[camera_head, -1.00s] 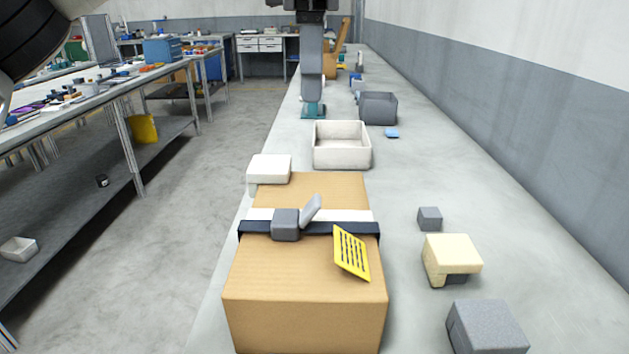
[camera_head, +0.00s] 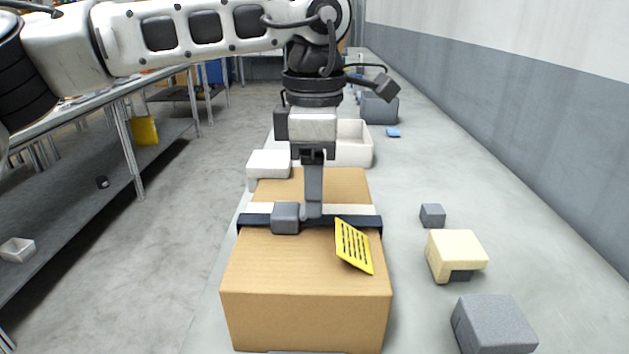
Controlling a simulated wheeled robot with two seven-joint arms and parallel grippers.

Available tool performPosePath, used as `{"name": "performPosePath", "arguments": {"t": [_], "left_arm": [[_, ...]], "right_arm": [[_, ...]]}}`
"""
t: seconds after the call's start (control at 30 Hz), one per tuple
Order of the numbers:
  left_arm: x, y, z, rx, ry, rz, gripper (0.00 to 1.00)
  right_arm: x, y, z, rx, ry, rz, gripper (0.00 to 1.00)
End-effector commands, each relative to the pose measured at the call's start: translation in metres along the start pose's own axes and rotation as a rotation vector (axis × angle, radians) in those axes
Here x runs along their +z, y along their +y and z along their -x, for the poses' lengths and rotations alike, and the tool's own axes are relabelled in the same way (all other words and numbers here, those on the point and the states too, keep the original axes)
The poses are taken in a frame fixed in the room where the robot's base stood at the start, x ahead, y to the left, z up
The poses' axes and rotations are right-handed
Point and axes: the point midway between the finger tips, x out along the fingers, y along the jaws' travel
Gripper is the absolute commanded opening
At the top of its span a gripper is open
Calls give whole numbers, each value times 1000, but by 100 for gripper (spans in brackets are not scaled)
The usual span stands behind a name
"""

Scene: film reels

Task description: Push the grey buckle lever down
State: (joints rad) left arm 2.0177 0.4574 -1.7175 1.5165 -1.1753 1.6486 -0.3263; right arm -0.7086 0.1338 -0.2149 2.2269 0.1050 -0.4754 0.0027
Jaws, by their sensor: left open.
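A cardboard box (camera_head: 300,265) stands on the bench, with a dark strap (camera_head: 345,224) across its top. The grey buckle block (camera_head: 286,218) sits on the strap, left of centre. My left gripper (camera_head: 313,212) points straight down, its fingertips just right of the block at strap height. It is open, though seen edge-on, so the fingers overlap as one. The grey buckle lever is mostly or wholly hidden at the fingertips; I cannot tell its angle or whether the finger touches it. My right gripper is out of view.
A yellow slotted tag (camera_head: 354,247) lies on the box, just right of the gripper. A white block (camera_head: 269,164) and a white bin (camera_head: 354,142) stand behind the box. Grey blocks (camera_head: 494,325) and a cream block (camera_head: 457,252) lie to the right, with bare bench between.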

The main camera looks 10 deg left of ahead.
Motion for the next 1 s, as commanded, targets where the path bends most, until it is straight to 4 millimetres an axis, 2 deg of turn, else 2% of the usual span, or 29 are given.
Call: {"name": "performPosePath", "arguments": {"t": [0.2, 0.23, 0.37, 0.4, 0.6, 0.7, 1.0], "left_arm": [[0, 0, 0, 0, 0, 0, 51], [0, 0, 0, 0, 0, 0, 45], [0, 0, 0, 0, 0, 0, 9], [0, 0, 0, 0, 0, 0, 6], [3, 0, 2, -2, 45, -3, 6], [10, -1, 4, -5, 148, -7, 6], [22, 0, -9, -2, 458, -4, 6]], "right_arm": [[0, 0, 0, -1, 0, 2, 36], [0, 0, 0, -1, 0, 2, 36], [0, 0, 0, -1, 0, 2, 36], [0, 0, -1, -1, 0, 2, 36], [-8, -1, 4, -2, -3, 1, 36], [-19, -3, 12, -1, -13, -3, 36], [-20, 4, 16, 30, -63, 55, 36]]}}
